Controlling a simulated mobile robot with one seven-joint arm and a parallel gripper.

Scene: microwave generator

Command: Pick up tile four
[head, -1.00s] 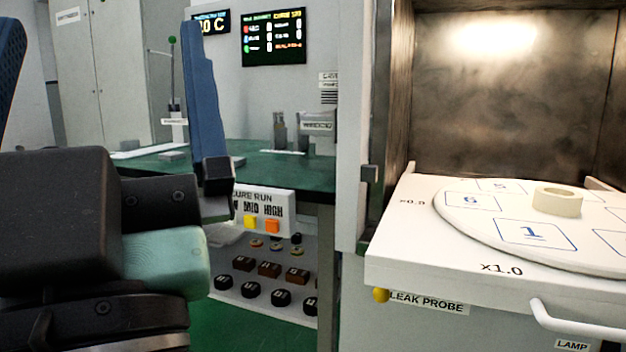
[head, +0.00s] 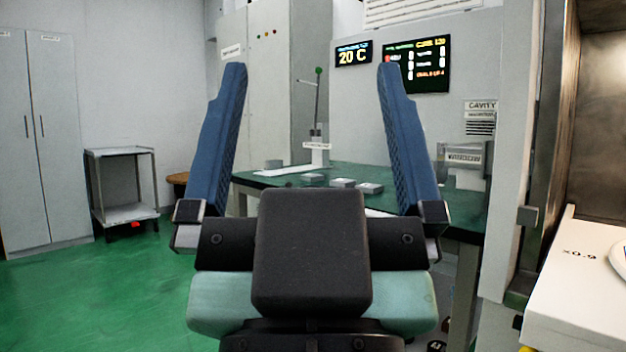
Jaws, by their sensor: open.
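My gripper (head: 314,78) is open and empty in the middle of the head view, its two blue fingers pointing up and wide apart. Beyond it, several small grey tile-like blocks lie on the green-topped table (head: 262,183). One block (head: 342,183) and another block (head: 370,188) show between the fingers, low and right of centre. A further block (head: 313,177) lies left of them. No number is readable on any block, so I cannot tell which is tile four. My gripper is apart from all of them, and its body hides the near part of the table.
The white shelf (head: 575,290) of the open cavity juts out at the right. A stand with a green-tipped rod (head: 318,150) rises from the table. A grey cart (head: 125,185) stands by the cabinets at the left. Green floor (head: 120,285) is clear at the front left.

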